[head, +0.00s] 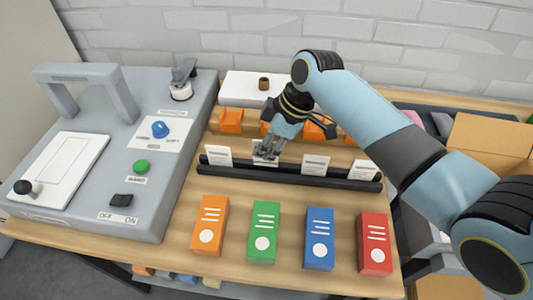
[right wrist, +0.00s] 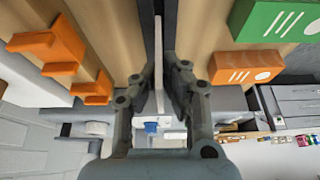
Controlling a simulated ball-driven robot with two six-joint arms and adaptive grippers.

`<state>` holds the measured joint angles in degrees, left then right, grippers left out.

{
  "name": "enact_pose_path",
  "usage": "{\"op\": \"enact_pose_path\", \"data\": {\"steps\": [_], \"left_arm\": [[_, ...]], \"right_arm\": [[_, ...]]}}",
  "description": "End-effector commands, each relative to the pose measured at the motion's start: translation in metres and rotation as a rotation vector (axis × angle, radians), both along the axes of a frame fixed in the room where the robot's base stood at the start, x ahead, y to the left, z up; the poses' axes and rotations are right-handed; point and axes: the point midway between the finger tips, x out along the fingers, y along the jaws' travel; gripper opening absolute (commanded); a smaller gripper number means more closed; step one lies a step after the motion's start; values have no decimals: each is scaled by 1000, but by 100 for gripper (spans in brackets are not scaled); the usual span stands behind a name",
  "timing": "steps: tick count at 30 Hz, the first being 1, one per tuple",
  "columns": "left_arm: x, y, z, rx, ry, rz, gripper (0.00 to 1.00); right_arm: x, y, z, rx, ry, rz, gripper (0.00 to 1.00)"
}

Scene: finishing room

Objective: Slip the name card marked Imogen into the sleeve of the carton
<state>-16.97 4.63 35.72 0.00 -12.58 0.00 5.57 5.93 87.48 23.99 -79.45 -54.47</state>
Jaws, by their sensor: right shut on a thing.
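Several white name cards stand in a black rack (head: 290,178) on the table in the head view. My right gripper (head: 267,149) reaches down over the rack and is shut on the second card from the left (head: 265,158). In the right wrist view this card (right wrist: 159,72) shows edge-on between the fingers (right wrist: 160,92). The other cards stand at the left (head: 218,156), right of centre (head: 315,166) and far right (head: 362,171). Their print is too small to read, so I cannot tell which says Imogen. An open cardboard carton (head: 490,138) is at the right; I see no sleeve on it. My left gripper is not in view.
Orange (head: 209,224), green (head: 263,232), blue (head: 319,238) and red (head: 374,243) boxes lie in front of the rack. Orange holders (head: 231,121) and a white box (head: 240,88) are behind it. A grey machine (head: 180,130) fills the left. My right arm spans the right side.

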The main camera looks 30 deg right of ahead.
Motion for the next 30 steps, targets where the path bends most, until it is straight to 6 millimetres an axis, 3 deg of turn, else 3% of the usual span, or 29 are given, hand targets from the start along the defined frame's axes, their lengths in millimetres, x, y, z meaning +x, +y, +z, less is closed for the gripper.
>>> {"op": "enact_pose_path", "data": {"steps": [6, 17, 18, 23, 30], "left_arm": [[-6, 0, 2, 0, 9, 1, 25], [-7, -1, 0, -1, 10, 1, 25], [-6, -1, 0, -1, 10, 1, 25], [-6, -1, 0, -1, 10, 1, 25], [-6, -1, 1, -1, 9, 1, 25]], "right_arm": [[-1, 0, -29, 0, 3, 0, 0], [-1, -1, -34, 0, 2, -1, 0], [-1, -1, -34, -1, 1, -1, 10], [-1, -1, -33, 0, 2, -1, 29], [-1, -1, -32, 0, 2, -1, 29]]}}
